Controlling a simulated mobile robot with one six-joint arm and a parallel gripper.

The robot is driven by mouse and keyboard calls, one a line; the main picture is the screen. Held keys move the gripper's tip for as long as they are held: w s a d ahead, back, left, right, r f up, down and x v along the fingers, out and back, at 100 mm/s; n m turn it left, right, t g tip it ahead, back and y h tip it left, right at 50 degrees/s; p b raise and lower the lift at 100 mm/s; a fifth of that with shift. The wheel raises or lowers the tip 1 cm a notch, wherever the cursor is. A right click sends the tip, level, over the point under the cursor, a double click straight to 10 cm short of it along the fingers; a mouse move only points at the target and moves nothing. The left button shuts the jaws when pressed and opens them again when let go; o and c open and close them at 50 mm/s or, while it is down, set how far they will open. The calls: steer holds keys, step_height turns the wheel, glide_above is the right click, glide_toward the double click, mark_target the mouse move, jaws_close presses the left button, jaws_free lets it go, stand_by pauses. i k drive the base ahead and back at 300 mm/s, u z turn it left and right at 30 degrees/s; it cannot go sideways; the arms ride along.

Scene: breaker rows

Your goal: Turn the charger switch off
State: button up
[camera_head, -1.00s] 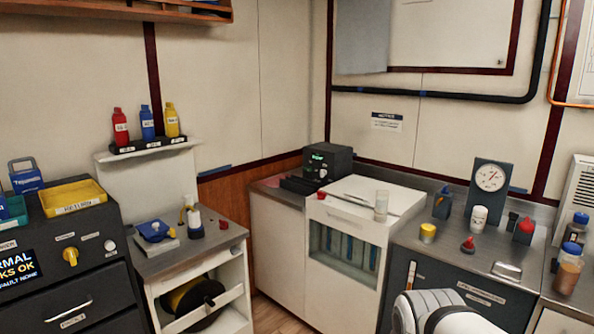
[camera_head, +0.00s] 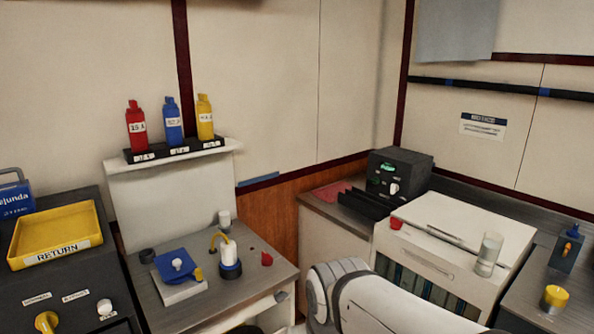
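A black box (camera_head: 413,171) with a small green display and a white knob (camera_head: 394,189) stands at the back corner, beyond the white cabinet top. It may be the charger, but I cannot read a label saying so. A dark panel at the lower left carries a yellow knob (camera_head: 46,321) and a white knob (camera_head: 104,307). The small labels above these knobs are unreadable. A white and grey link of my arm rises into the bottom middle of the view. My gripper is out of the picture.
A yellow RETURN tray (camera_head: 60,232) sits on the left cabinet. Red, blue and yellow bottles (camera_head: 172,121) stand on a shelf. The middle counter (camera_head: 215,291) holds a blue-topped device (camera_head: 178,266) and a white bottle (camera_head: 230,256). A glass (camera_head: 488,254) stands on the white cabinet top (camera_head: 455,228).

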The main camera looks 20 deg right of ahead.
mark_target(376, 180)
steer(key=z, duration=0.3)
steer(key=i, duration=1.25)
steer(key=z, duration=0.65)
steer(key=k, duration=0.9)
steer(key=z, duration=0.2)
steer(key=i, duration=0.9)
steer(key=u, duration=0.1)
